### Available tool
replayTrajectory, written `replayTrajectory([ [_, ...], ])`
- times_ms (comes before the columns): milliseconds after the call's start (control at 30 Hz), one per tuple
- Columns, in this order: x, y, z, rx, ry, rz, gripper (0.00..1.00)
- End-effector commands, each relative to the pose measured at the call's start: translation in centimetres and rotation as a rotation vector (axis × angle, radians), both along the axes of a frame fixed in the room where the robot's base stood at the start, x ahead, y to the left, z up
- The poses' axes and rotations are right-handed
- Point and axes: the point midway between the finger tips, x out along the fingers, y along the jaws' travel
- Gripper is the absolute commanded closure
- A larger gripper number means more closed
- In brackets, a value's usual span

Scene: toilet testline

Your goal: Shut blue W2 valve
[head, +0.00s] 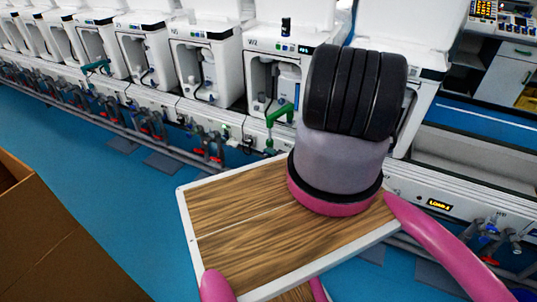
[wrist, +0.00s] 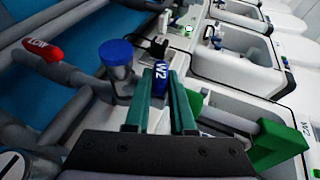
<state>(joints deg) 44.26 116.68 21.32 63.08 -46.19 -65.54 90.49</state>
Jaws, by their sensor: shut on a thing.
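In the wrist view, the blue W2 valve handle (wrist: 160,74) has white "W2" lettering. My gripper (wrist: 161,88) has two green fingers, one on each side of this handle, and is shut on it. The lower part of the handle and its valve body are hard to make out between the fingers. In the head view, the W2 station (head: 290,70) is a white unit with a small display. My arm covers the area in front of it, and I cannot clearly make out the gripper or the blue handle there.
In the wrist view, a red LOW handle (wrist: 42,49) and a round blue knob (wrist: 115,52) sit on grey pipework at left. A green bracket-like part (wrist: 275,145) is close at right. In the head view, a cardboard box (head: 40,240) stands at left; blue floor (head: 120,215) is clear.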

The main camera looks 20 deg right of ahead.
Motion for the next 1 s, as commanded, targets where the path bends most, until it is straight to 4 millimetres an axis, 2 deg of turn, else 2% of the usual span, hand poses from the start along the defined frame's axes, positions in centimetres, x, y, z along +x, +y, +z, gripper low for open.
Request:
replayTrajectory([
  [700,0.02,0.14,-0.09,0.051,-0.062,-0.001,1.00],
  [733,0.02,0.15,-0.09,0.052,-0.061,0.000,0.74],
  [800,0.01,0.13,-0.09,0.051,-0.062,-0.001,0.47],
  [1000,-0.01,0.06,-0.11,0.050,-0.061,-0.001,0.47],
])
